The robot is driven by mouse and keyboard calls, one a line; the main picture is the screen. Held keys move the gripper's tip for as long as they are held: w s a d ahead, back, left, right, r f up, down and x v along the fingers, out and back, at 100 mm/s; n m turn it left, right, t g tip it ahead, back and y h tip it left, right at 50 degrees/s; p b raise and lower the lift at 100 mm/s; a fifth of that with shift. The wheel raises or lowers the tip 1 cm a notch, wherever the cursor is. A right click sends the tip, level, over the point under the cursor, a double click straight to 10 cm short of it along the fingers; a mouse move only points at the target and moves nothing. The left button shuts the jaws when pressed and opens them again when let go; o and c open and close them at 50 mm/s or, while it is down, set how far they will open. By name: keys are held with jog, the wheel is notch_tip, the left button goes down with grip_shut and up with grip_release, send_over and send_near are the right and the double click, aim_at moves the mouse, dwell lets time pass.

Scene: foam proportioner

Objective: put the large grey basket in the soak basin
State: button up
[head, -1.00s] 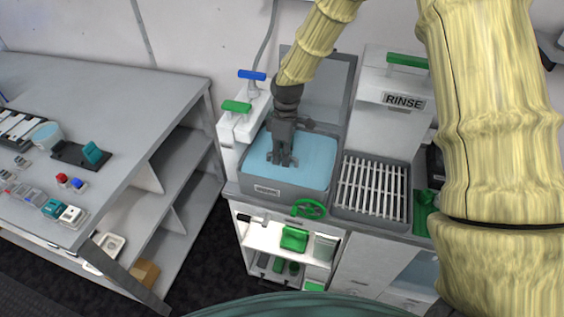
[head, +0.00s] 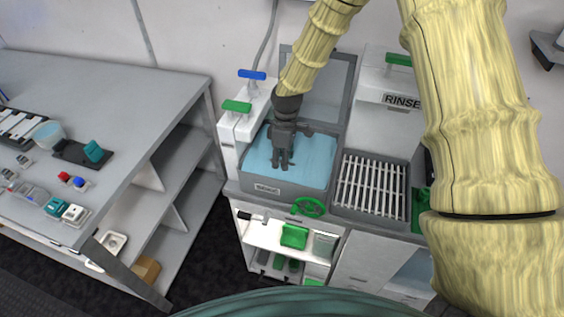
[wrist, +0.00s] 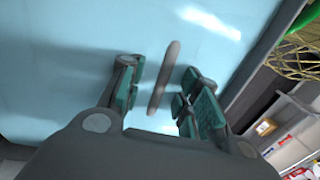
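The soak basin (head: 308,193) is a grey tub of light blue liquid at the centre of the head view, and the liquid (wrist: 60,50) fills most of the wrist view. My gripper (head: 281,166) points down over the basin. In the wrist view its fingers (wrist: 160,95) are apart. A slim grey-brown bar (wrist: 165,78) lies between them with a gap visible on each side. It looks like a handle, but I cannot tell whether it belongs to the large grey basket. No basket body can be made out in either view.
A slatted drain rack (head: 370,190) adjoins the basin on the right, below the RINSE unit (head: 402,101). A green handwheel (head: 308,207) sits at the basin's front. Green and blue tap handles (head: 237,106) stand at its left. A grey bench (head: 120,95) with small items is further left.

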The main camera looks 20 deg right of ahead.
jog(key=shift+w+r, duration=0.1)
jog(key=shift+w+d+r+b, duration=0.1)
jog(key=shift+w+r+b, duration=0.05)
jog(key=shift+r+b, duration=0.4)
notch_tip(320, 180, up, 10)
jog(key=w+d+b, duration=0.1)
jog(key=b, duration=0.2)
jog(key=shift+w+r, duration=0.25)
jog(key=shift+r, duration=0.1)
